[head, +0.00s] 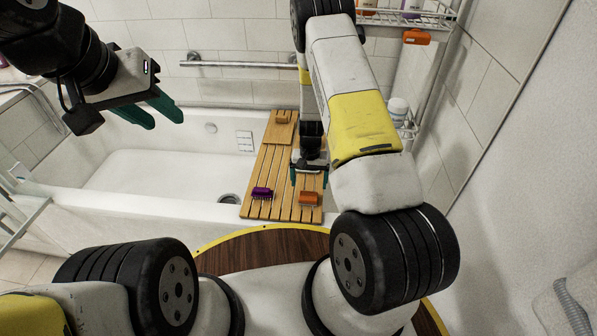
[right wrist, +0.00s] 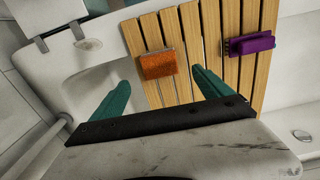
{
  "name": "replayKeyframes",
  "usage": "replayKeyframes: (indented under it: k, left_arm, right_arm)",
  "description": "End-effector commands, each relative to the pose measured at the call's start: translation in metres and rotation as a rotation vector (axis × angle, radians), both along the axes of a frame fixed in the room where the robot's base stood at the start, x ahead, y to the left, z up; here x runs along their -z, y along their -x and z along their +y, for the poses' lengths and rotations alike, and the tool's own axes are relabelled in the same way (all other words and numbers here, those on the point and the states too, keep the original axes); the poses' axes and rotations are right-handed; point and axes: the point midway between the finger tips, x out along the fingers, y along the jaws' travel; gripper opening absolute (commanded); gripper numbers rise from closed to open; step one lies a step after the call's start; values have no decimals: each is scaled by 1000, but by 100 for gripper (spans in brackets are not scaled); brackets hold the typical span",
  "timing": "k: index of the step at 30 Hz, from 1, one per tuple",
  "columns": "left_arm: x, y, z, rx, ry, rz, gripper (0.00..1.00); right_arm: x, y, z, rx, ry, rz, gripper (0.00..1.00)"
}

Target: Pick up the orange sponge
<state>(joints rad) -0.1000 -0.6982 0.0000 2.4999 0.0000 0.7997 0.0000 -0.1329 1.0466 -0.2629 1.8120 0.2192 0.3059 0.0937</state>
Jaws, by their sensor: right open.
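The orange sponge (head: 308,198) lies on the near end of a slatted wooden bath tray (head: 250,205), to the right of a purple brush-like item (head: 262,193). In the right wrist view the sponge (right wrist: 157,65) appears between and just beyond the two teal fingertips, with nothing in the grip. My right gripper (head: 309,180) is open above the tray, near the sponge in the head view. Its open fingers also show in the right wrist view (right wrist: 160,80). My left gripper (head: 165,121) is over the tub at the upper left, its teal fingers apart and empty.
The purple item also shows in the right wrist view (right wrist: 251,45). A small wooden block-like item (head: 283,117) lies at the tray's far end. A wire shelf with bottles and another orange item (head: 416,37) is at the upper right. The white tub (head: 150,172) is empty.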

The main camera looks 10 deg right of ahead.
Motion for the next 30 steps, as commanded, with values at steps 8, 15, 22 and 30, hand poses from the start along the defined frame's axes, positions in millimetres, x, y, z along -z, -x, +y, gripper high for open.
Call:
replayKeyframes:
  k: [8, 15, 22, 30]
  left_arm:
    - [0, 0, 0, 0, 0, -1, 36]
    - [0, 0, 0, 0, 0, -1, 36]
    - [0, 0, 0, 0, 0, -1, 36]
    - [0, 0, 0, 0, 0, -1, 36]
  right_arm:
    - [35, 2, 1, 1, -1, 4, 89]
    - [64, 1, 1, 1, -2, 2, 89]
    - [66, 1, 1, 0, -1, 1, 89]
    - [66, 1, 1, 0, -1, 1, 42]
